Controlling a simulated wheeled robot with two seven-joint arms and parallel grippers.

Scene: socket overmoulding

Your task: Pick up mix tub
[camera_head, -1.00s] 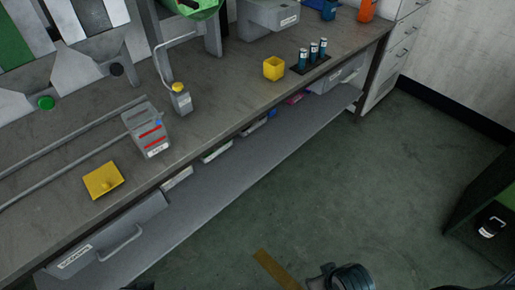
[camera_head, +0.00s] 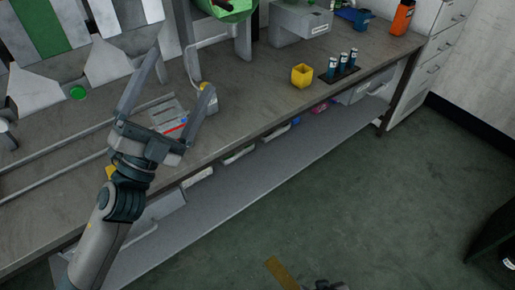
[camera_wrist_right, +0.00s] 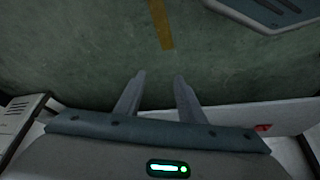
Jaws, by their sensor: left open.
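A small yellow open-topped tub (camera_head: 302,76) stands upright on the bench, left of several teal cylinders. I cannot tell for certain which is the mix tub. My left gripper (camera_head: 182,74) is open, its fingers spread on either side of the grey box in the head view; contact cannot be told. My right gripper (camera_wrist_right: 159,77) is open and empty above the floor in the right wrist view.
Teal cylinders (camera_head: 342,66) stand in a dark holder. An orange container (camera_head: 402,18) and a blue bin (camera_head: 355,18) are at the far right. Metal rails (camera_head: 70,150) run along the bench at left. Bench surface between grey box and yellow tub is mostly clear.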

